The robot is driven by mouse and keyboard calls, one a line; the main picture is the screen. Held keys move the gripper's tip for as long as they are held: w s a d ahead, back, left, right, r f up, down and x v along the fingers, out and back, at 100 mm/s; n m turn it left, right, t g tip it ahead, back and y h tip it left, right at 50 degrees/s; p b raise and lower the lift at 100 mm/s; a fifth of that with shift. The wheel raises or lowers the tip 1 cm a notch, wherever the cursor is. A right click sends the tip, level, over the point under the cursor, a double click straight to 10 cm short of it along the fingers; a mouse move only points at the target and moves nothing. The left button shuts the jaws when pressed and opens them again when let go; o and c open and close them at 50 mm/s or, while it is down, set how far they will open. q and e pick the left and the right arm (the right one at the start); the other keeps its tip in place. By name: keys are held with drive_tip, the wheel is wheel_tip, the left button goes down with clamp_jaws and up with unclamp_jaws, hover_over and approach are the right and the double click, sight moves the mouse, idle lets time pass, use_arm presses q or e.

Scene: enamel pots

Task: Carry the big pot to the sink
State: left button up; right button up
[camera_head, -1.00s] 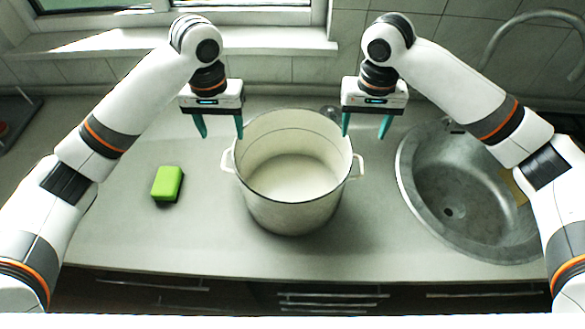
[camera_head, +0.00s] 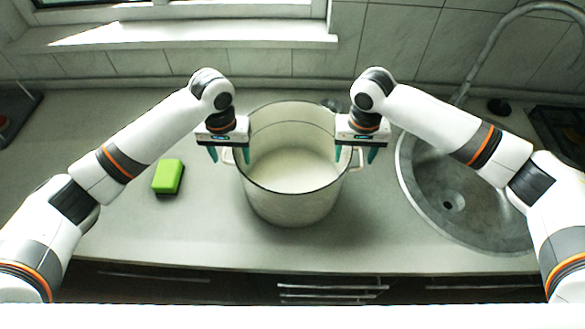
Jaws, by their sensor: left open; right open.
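The big pot (camera_head: 291,207) is cream enamel with a dark rim, open and empty, upright on the counter in the middle. It has a handle on its left (camera_head: 228,158) and one on its right (camera_head: 358,158). My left gripper (camera_head: 231,157) is open at the left handle, its fingers pointing down. My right gripper (camera_head: 355,157) is open at the right handle, its fingers pointing down. I cannot tell whether the fingers touch the handles. The round steel sink (camera_head: 452,203) is to the right of the pot, partly hidden by my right arm.
A green sponge (camera_head: 167,177) lies on the counter (camera_head: 190,235) left of the pot. A faucet (camera_head: 482,58) curves over behind the sink. The window sill and tiled wall are at the back. The counter between pot and sink is clear.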

use_arm(q)
drive_tip(key=shift+f, duration=0.3)
use_arm(e)
drive_tip(key=shift+f, duration=0.25)
use_arm(q)
drive_tip(key=shift+c, duration=0.5)
use_arm(e)
drive_tip(key=shift+c, duration=0.5)
use_arm(q)
clamp_jaws()
use_arm(e)
clamp_jaws()
use_arm(q)
drive_tip(key=shift+w+r, duration=0.15)
drive_tip(key=shift+r, duration=0.05)
use_arm(e)
drive_tip(key=shift+w+r, duration=0.15)
drive_tip(key=shift+r, duration=0.05)
